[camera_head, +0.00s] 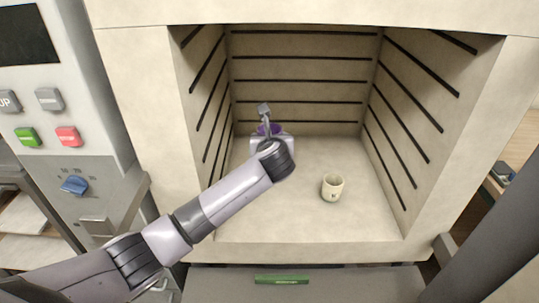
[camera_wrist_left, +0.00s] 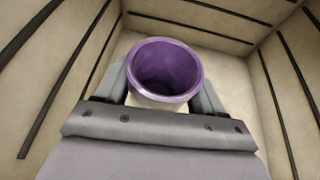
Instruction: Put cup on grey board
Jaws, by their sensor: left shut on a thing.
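A cup with a purple glazed inside and rim (camera_wrist_left: 166,70) and a pale outside sits between the two fingers of my left gripper (camera_wrist_left: 163,95). The gripper is shut on it, inside the kiln near the back wall. A second cup, cream-coloured (camera_head: 332,188), stands upright on the kiln floor to the right. I cannot identify a grey board for certain. My right gripper is not in view.
The kiln walls (camera_head: 300,80) with dark slots close in the left, right and back. The kiln floor (camera_head: 300,222) is bare in front. A grey panel (camera_head: 340,285) with a green label lies below the opening. A control panel (camera_head: 60,110) stands at the left.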

